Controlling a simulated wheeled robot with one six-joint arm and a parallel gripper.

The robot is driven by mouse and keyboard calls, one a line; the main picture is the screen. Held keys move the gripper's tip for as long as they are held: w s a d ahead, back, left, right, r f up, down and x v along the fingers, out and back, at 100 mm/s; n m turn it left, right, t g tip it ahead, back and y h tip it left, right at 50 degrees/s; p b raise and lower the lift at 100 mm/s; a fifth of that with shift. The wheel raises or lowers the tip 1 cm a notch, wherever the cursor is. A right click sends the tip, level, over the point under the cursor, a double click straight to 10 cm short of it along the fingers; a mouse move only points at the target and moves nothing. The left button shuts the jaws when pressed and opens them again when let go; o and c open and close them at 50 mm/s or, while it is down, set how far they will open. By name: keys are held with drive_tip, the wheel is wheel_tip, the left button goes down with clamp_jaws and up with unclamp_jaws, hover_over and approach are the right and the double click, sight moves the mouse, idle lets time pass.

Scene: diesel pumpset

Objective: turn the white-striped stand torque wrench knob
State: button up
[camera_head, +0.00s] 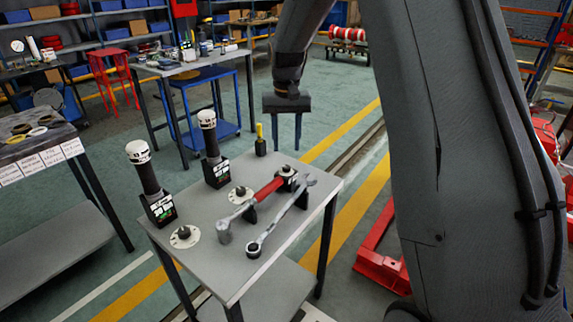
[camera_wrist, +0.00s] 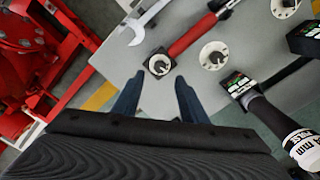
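A grey table (camera_head: 215,270) holds the tools. A torque wrench with a red handle (camera_head: 268,190) lies across it, also in the wrist view (camera_wrist: 192,36). At its far end is a dark knob with a pale ring (camera_head: 287,171), set in a black square block in the wrist view (camera_wrist: 159,64). Other dark knobs sit on white round plates, one at the front left (camera_head: 185,236) and one in the middle (camera_head: 240,194). I cannot tell which has the white-striped stand. My gripper (camera_head: 284,143) is open and empty above the table's far end; its fingers (camera_wrist: 157,88) point down, apart from the knobs.
Two upright black tools with white caps (camera_head: 140,152) (camera_head: 207,118) stand on the table's left side. A grey spanner (camera_head: 285,215) lies beside the red-handled wrench. A small yellow-topped tool (camera_head: 260,140) stands at the back. Red machinery (camera_wrist: 35,55) is off the table.

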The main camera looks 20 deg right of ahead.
sight(286, 167)
drive_tip(key=shift+f+p, duration=0.8)
drive_tip(key=shift+f, duration=3.05)
clamp_jaws()
